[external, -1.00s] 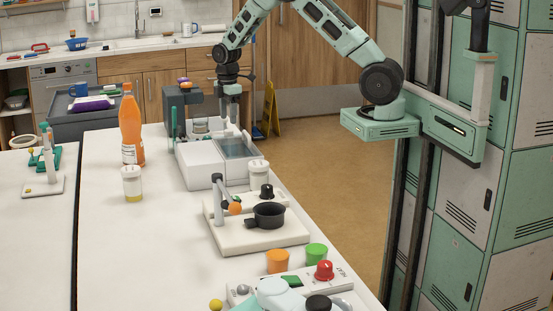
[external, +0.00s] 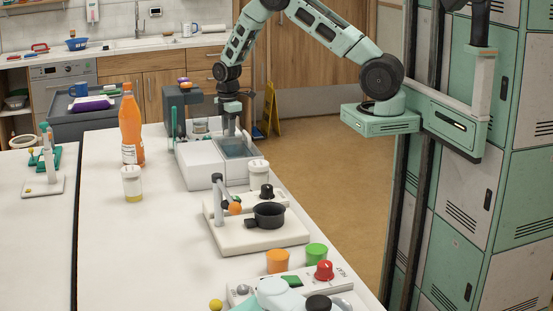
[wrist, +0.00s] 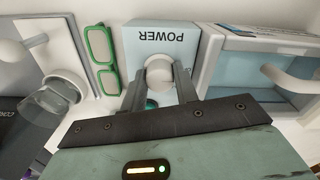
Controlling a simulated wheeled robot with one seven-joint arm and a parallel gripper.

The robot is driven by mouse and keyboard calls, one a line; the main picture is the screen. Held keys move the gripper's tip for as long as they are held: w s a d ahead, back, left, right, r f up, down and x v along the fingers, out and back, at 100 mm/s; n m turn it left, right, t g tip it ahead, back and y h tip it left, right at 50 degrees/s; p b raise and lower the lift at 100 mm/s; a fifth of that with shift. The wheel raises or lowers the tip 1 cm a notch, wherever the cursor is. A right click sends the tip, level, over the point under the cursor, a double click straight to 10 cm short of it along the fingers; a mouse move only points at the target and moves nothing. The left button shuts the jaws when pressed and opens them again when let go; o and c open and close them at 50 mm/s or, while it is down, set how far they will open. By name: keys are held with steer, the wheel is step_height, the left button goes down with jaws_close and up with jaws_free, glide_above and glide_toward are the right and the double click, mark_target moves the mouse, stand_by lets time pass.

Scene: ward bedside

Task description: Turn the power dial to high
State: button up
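The power dial (wrist: 159,74) is a round, pale knob on a light blue panel (wrist: 188,42) marked "POWER" in the wrist view. My gripper (wrist: 159,72) has its two grey fingers apart, one on each side of the dial. I cannot tell whether the fingers touch it. The dial's pointer and any "high" mark do not show. In the external view my gripper (external: 232,130) points down at the white bench device with a bluish basin (external: 238,147), and the dial is hidden there.
Green-framed glasses (wrist: 102,58) and a clear jar (wrist: 58,95) lie left of the panel. The basin (wrist: 262,68) is close on its right. An orange bottle (external: 131,128), a lidded cup (external: 132,184) and a hotplate with a black pot (external: 269,213) stand on the bench.

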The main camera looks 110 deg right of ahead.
steer(key=shift+m, duration=0.4)
steer(key=m+b, duration=0.1)
steer(key=m, duration=0.4)
steer(key=shift+b, duration=0.35)
steer(key=m, duration=0.7)
steer(key=shift+m, duration=0.4)
steer(key=m, duration=0.5)
steer(key=shift+w+r, duration=0.1)
steer(key=m, duration=0.5)
steer(key=shift+d, duration=0.1)
steer(key=shift+p, duration=0.3)
steer(key=o, duration=1)
